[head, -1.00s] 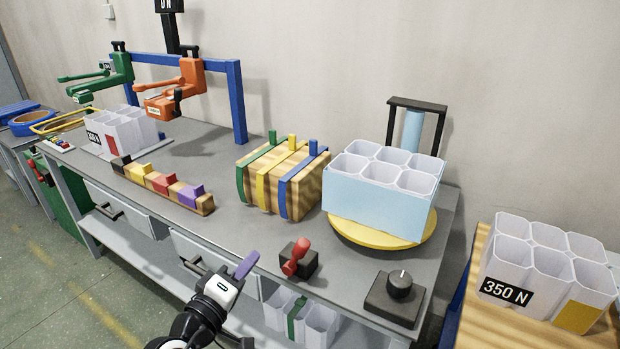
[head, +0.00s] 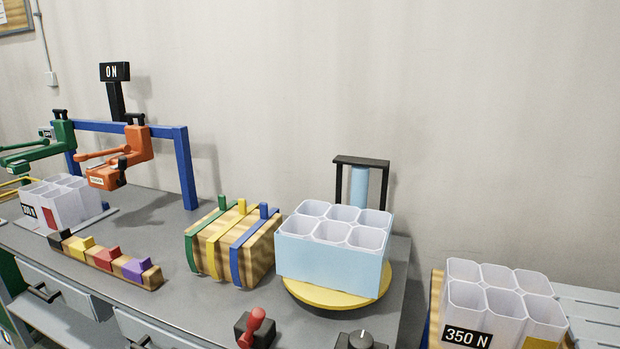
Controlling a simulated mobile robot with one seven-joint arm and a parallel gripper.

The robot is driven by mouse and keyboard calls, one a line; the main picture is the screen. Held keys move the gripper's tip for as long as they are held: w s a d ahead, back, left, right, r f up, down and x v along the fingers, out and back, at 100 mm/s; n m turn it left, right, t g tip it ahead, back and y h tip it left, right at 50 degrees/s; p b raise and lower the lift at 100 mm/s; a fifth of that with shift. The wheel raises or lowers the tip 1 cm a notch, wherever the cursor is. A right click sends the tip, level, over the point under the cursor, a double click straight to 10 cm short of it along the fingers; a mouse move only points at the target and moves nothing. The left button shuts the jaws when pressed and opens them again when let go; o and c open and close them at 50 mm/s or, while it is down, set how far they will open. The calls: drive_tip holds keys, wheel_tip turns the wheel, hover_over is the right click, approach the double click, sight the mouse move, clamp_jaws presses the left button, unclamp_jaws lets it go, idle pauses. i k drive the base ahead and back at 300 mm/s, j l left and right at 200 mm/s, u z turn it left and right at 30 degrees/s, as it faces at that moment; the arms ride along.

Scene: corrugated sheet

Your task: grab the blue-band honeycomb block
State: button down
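A white honeycomb block with a wide light-blue band (head: 325,266) around its sides stands upright on a round yellow plate (head: 340,298) near the right end of the grey workbench. Its several open cells face up. The lower back side of the block is hidden. My gripper is not in view now.
A striped wooden block with green, yellow and blue straps (head: 232,247) stands just left of the banded block. A red lever (head: 255,327) and a black knob (head: 361,340) are in front. Behind is a black frame with a light-blue cylinder (head: 358,186). A "350 N" honeycomb block (head: 495,305) stands at right.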

sight(346, 248)
drive_tip(key=i+l, duration=0.1)
drive_tip(key=l, duration=0.35)
drive_tip(key=i+l, duration=0.15)
drive_tip(key=l, duration=0.3)
drive_tip(key=i+l, duration=0.1)
drive_tip(key=l, duration=0.3)
drive_tip(key=i, duration=0.5)
